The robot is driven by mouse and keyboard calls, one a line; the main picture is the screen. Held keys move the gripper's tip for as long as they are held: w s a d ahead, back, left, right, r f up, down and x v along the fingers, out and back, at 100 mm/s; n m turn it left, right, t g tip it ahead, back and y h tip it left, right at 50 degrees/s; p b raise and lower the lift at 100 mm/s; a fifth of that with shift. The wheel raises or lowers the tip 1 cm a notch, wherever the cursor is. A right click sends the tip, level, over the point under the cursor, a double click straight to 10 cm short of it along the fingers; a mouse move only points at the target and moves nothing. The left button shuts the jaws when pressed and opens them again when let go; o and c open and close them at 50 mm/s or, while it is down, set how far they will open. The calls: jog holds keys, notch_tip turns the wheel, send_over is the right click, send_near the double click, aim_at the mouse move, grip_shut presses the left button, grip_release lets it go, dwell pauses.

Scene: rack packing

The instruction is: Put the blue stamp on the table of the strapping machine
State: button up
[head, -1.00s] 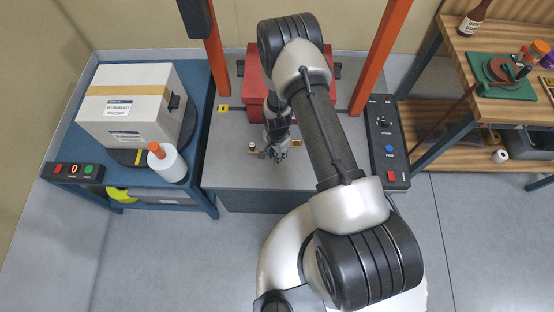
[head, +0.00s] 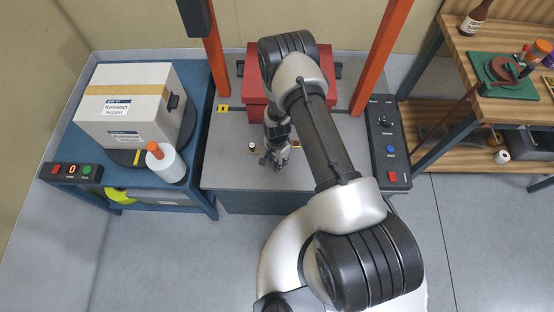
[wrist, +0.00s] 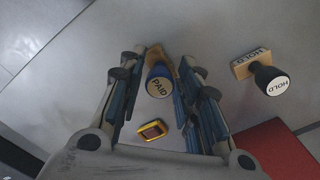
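The blue stamp (wrist: 159,82), its round top marked PAID, is between my gripper's two fingers in the wrist view. Part of its wooden base shows beyond the handle. My gripper (wrist: 156,78) is open, with a finger on each side of the stamp and narrow gaps visible. In the head view my gripper (head: 273,160) is low over the grey table (head: 235,178) between the orange posts. The stamp cannot be made out there. I take this table to be the strapping machine's.
A black-handled HOLD stamp (wrist: 268,77) stands to the right, also visible in the head view (head: 252,147). A small yellow-rimmed item (wrist: 152,130) lies near the fingers. A red box (head: 257,88) is behind. Orange posts (head: 381,58) and a control panel (head: 388,140) flank the table.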

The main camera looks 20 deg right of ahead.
jog(key=shift+o, duration=0.5)
jog(key=shift+r+p, duration=0.35)
notch_tip(320, 180, up, 43)
jog(key=s+n+t+p, duration=0.1)
jog(key=n+t+p, duration=0.1)
jog(key=n, duration=0.4)
jog(key=s+r+n+t, duration=0.1)
jog(key=s+r+n, duration=0.2)
jog(key=s+r, duration=0.4)
jog(key=s+r+n+t, duration=0.1)
jog(key=s+r+n, duration=0.2)
jog(key=s+r, duration=0.5)
jog(key=s, duration=0.5)
jog(key=shift+s+n+t, duration=0.25)
jog(key=shift+n+t, duration=0.05)
